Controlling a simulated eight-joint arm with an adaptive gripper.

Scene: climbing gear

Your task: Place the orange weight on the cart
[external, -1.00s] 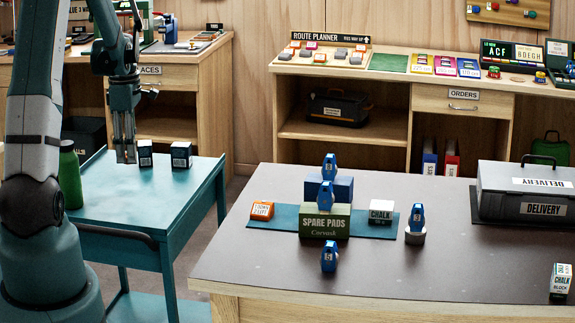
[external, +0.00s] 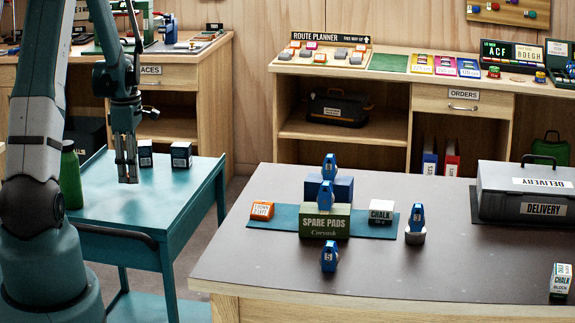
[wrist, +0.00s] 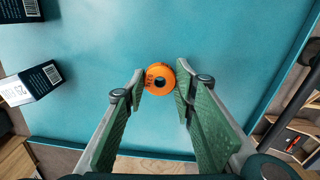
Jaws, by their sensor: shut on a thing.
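My gripper (external: 127,170) is over the teal cart (external: 105,205) at the left of the external view. In the wrist view, the green-padded fingers (wrist: 160,88) are shut on the orange weight (wrist: 160,79), a small ring with a dark centre hole and dark marks. The weight is at the fingertips, with the cart top behind it. The external view does not clearly show the weight. I cannot tell whether it touches the cart top.
Two dark boxes with white labels, a left one (external: 145,153) and a right one (external: 181,155), stand on the cart beyond my gripper. A green bottle (external: 70,175) stands at the cart's left edge. The cart's front and right are clear. A dark-topped table (external: 380,275) stands to the right.

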